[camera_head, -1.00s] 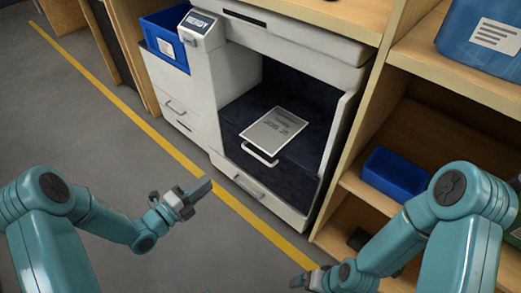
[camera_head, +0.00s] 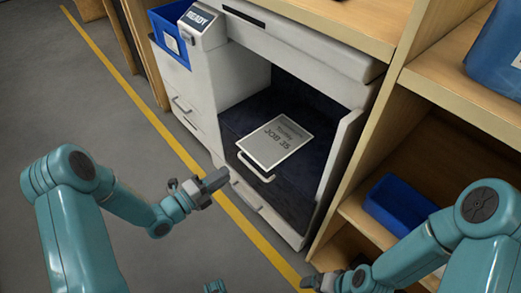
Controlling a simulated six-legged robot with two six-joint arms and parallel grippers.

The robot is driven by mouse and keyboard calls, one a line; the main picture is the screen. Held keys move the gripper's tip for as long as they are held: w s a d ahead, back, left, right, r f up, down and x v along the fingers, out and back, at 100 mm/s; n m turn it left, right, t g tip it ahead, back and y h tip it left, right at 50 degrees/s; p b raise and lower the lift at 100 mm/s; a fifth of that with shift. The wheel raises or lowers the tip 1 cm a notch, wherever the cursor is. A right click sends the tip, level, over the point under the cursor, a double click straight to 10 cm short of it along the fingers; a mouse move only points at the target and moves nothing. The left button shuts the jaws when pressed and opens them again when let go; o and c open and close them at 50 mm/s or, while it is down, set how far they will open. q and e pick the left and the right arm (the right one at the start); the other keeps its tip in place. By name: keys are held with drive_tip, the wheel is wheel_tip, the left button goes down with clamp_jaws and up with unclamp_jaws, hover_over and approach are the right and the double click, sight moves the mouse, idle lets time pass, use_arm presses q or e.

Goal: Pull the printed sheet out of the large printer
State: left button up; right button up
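The large printer (camera_head: 222,72) is a white machine with a small screen reading "READY". The printed sheet (camera_head: 276,141), marked "JOB 35", lies flat in its dark open output bay. A pale handle-shaped loop (camera_head: 256,168) shows at the sheet's near edge. My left gripper (camera_head: 214,181) is in front of the printer, near the bay's front left edge and apart from the sheet. It holds nothing that I can see, and its finger gap cannot be made out. My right gripper (camera_head: 312,282) is low at the bottom, below the printer's front right corner, and partly hidden.
A blue bin (camera_head: 170,38) sits on the printer's left side. Wooden shelves (camera_head: 452,92) stand close on the right, with a blue tray (camera_head: 398,204) and a blue container (camera_head: 497,50). A yellow line (camera_head: 172,142) crosses the clear grey floor before the printer.

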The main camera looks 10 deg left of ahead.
use_arm(q)
drive_tip(key=p, duration=0.1)
approach(259, 152)
drive_tip(key=x, duration=0.2)
drive_tip(key=shift+f+b+x, duration=0.2)
drive_tip(key=shift+b+x, duration=0.55)
drive_tip(key=shift+x, duration=0.4)
drive_tip(key=shift+w+d+r, duration=0.15)
drive_tip(key=shift+w+d, duration=0.1)
drive_tip(key=shift+w, duration=0.3)
drive_tip(key=shift+c, duration=0.4)
clamp_jaws()
